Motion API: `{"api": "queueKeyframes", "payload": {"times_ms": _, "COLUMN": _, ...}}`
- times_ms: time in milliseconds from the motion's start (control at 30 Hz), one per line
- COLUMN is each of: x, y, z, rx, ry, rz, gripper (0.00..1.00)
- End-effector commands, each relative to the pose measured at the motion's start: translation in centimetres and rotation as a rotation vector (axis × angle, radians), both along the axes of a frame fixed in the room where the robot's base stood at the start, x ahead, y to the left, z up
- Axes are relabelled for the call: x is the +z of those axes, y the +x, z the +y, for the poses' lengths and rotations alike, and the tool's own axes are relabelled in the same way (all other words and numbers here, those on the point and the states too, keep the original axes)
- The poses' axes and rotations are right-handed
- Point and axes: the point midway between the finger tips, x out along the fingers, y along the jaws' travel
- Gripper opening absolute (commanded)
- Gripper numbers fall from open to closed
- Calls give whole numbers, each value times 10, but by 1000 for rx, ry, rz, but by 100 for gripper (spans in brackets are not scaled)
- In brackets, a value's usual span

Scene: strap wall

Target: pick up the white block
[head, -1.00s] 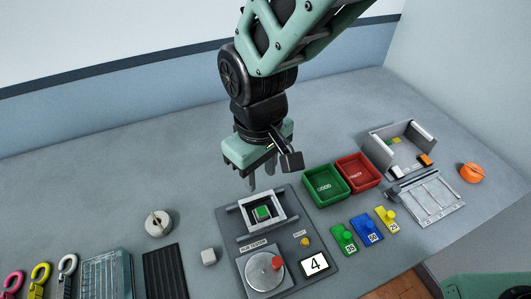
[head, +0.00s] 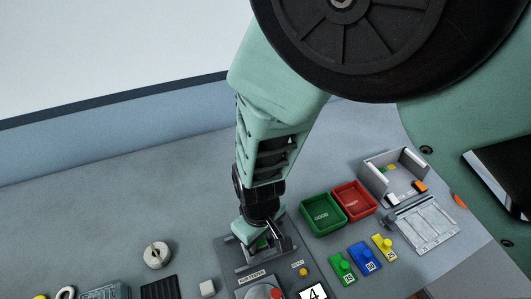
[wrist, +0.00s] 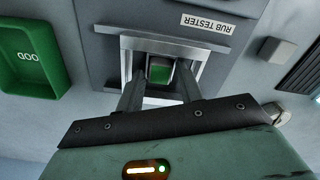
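The white block (head: 207,288) is a small pale cube. It stands on the table left of the grey rub tester (head: 228,253), and it also shows in the wrist view (wrist: 276,50) at the upper right. My gripper (wrist: 160,84) is over the rub tester's raised frame, away from the white block. Its two fingers are apart, with a green-topped square (wrist: 159,71) between and beyond them. I cannot tell whether the fingertips touch that square.
A green tray (head: 323,214) and a red tray (head: 354,200) stand right of the tester. Green, blue and yellow knobbed pieces lie before them. A round metal piece (head: 157,255) and a black ribbed mat (head: 160,289) lie left. The back left of the table is clear.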

Motion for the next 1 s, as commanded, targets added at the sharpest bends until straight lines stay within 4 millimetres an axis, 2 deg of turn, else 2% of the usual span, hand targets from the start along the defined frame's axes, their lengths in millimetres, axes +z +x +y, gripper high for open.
{"api": "queueKeyframes", "payload": {"times_ms": 267, "x": -3, "y": 0, "z": 0, "rx": 1, "ry": 1, "rz": -1, "gripper": 37}}
{"api": "queueKeyframes", "payload": {"times_ms": 300, "x": -3, "y": 0, "z": 0, "rx": 1, "ry": 1, "rz": -1, "gripper": 26}}
{"api": "queueKeyframes", "payload": {"times_ms": 367, "x": -3, "y": 0, "z": 0, "rx": 1, "ry": 1, "rz": -1, "gripper": 11}}
{"api": "queueKeyframes", "payload": {"times_ms": 767, "x": 0, "y": 0, "z": 1, "rx": 1, "ry": 2, "rz": -1, "gripper": 10}}
{"api": "queueKeyframes", "payload": {"times_ms": 867, "x": 11, "y": 0, "z": 1, "rx": 2, "ry": 4, "rz": -3, "gripper": 10}}
{"api": "queueKeyframes", "payload": {"times_ms": 1000, "x": 37, "y": 0, "z": 2, "rx": 2, "ry": 6, "rz": -3, "gripper": 10}}
